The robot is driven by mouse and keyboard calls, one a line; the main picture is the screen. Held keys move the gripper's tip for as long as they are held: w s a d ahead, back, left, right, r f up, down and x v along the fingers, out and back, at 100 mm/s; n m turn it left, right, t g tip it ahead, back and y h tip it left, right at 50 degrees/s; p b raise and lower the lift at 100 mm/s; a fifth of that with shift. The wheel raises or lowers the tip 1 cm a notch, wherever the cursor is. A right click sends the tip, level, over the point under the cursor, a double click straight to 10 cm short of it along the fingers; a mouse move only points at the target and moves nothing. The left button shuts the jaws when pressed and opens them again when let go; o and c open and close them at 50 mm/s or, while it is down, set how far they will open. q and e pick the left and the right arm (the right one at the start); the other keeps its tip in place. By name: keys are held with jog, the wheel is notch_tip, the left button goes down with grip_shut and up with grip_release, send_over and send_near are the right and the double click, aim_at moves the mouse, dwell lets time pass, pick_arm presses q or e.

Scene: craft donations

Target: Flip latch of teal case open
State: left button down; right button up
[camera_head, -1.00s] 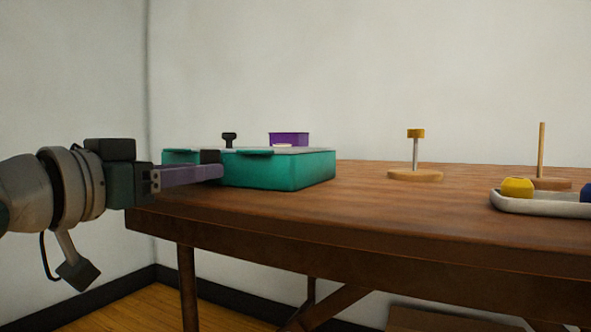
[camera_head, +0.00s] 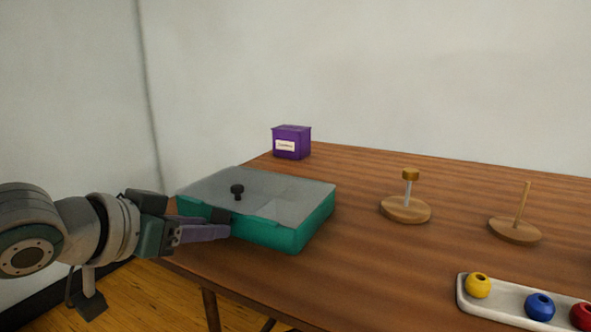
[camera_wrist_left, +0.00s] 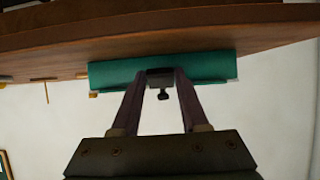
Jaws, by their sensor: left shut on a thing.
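My left gripper (camera_head: 226,228) reaches in from the left at the case's front side. Its purple-grey fingers are shut on the small dark latch (camera_head: 220,214). In the left wrist view, which is upside down, the latch (camera_wrist_left: 160,76) lies between the fingertips against the teal case (camera_wrist_left: 112,75). The fingers hide part of the latch, and I cannot tell whether it is flipped. My right gripper is not in view.
A purple labelled box (camera_head: 292,142) stands behind the case. To the right are a round wooden stand with a capped post (camera_head: 404,210), a wooden peg stand (camera_head: 515,231) and a white tray (camera_head: 506,305) with yellow, blue and red pieces. The wooden table (camera_head: 360,270) between is clear.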

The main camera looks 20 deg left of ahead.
aim_at(219, 222)
pick_arm(q)
jog(key=r+g+p, duration=0.1)
jog(key=g+p, duration=0.1)
jog(key=p, duration=0.3)
jog(key=r+g+p, duration=0.2)
jog(key=g+p, duration=0.1)
jog(key=p, duration=0.2)
jog(key=shift+w+p, duration=0.2)
jog(key=shift+p, duration=0.1)
jog(key=shift+g+p, duration=0.35)
jog(key=shift+g, duration=0.15)
jog(key=shift+w+d+g, duration=0.1)
jog(key=shift+w+g, duration=0.1)
jog(key=shift+g, duration=0.7)
jog(key=shift+w+r+g+y+b, duration=0.15)
jog(key=shift+g+b, duration=0.25)
jog(key=shift+g, duration=0.25)
jog(key=shift+w+r+g+y+b, duration=0.15)
jog(key=shift+g+b, duration=0.25)
jog(key=shift+g, duration=0.25)
jog(key=shift+s, duration=0.1)
jog(key=shift+c, duration=2)
grip_release()
